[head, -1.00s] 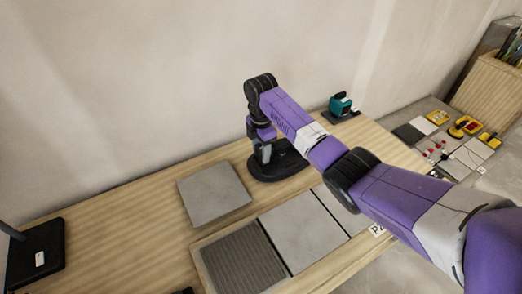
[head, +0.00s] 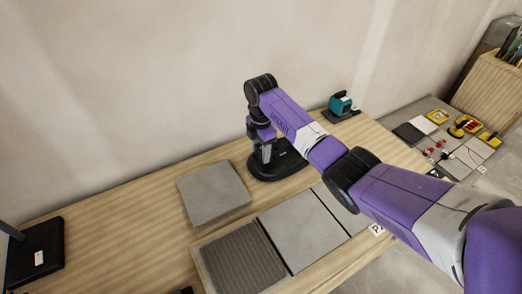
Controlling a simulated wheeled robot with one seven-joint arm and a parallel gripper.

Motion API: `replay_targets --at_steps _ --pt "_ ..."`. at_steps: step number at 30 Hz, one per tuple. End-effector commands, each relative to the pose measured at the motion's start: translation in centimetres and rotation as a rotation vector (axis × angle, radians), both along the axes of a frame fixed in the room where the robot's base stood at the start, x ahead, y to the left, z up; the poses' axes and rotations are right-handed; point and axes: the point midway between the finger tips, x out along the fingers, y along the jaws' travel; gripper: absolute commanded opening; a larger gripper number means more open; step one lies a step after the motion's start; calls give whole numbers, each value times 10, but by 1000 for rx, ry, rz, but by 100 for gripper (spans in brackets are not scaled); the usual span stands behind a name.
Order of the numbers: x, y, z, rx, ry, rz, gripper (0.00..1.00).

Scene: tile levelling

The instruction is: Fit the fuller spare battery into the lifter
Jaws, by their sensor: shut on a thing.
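My gripper (head: 266,152) points down over a black rounded base (head: 285,168) on the wooden bench. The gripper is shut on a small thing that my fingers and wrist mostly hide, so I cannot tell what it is. I cannot tell whether it touches the black base. A teal and black device (head: 341,104) stands on a dark pad at the back right of the bench. I cannot tell for sure which thing is the lifter, and no spare battery shows clearly.
A loose grey tile (head: 213,193) lies left of my gripper. In front are laid grey tiles (head: 300,232) and a ribbed grey bed (head: 243,262). A black stand (head: 36,252) is at far left. Yellow and red tools (head: 463,125) lie at right.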

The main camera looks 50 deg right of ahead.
Motion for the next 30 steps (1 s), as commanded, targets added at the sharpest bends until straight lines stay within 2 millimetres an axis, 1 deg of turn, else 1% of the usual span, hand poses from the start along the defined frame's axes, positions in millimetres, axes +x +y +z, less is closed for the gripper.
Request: replay_targets --at_steps 30 --pt "0 0 -14 0 0 0 7"
